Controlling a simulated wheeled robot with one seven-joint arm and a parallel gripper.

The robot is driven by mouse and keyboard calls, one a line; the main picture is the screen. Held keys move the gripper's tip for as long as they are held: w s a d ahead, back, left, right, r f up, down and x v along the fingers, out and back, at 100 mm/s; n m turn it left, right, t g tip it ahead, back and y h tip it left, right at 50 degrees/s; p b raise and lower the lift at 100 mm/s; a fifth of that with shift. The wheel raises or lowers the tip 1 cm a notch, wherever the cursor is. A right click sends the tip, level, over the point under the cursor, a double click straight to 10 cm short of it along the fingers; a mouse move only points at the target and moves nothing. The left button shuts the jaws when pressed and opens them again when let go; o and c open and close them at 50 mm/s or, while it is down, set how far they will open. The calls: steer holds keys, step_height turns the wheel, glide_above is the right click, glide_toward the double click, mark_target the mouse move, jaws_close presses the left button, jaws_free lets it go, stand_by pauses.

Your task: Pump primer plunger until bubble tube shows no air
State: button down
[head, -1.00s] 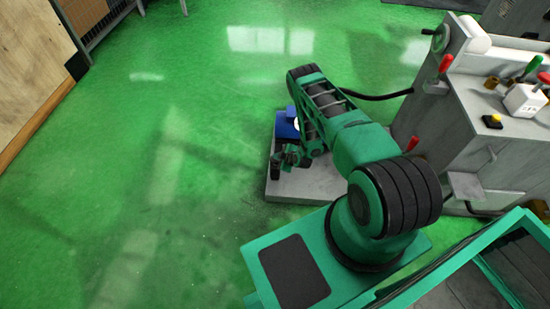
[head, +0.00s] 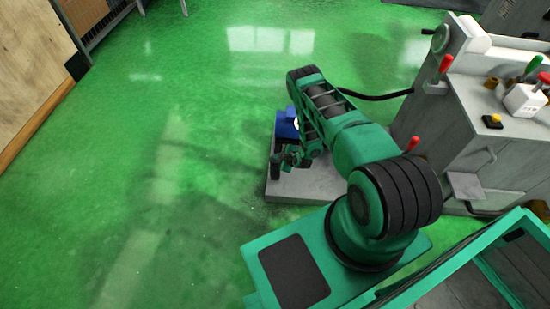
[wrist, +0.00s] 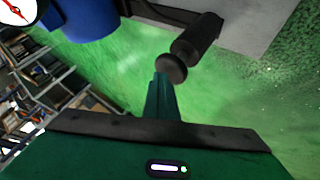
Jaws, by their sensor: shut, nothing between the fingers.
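The black primer plunger with its round knob (wrist: 173,68) juts from the underside of a grey part in the wrist view. My gripper (wrist: 160,84) is a green shut pair of fingers just below the knob. They look close to it, but I cannot tell whether they touch. A blue body (wrist: 78,18) and a white dial with a red needle (wrist: 17,10) are at the upper left. In the head view the blue unit (head: 286,124) stands on a grey base (head: 310,184), partly behind my arm. I cannot make out the bubble tube.
The grey grinder (head: 475,135) stands at the right with red and green levers, and a black hose (head: 385,96) runs from it behind my arm. A wooden panel (head: 30,70) is at the far left. The green floor left of the base is clear.

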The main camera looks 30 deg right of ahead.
steer(key=shift+r, duration=1.9)
steer(key=shift+r, duration=0.1)
steer(key=shift+r, duration=2.4)
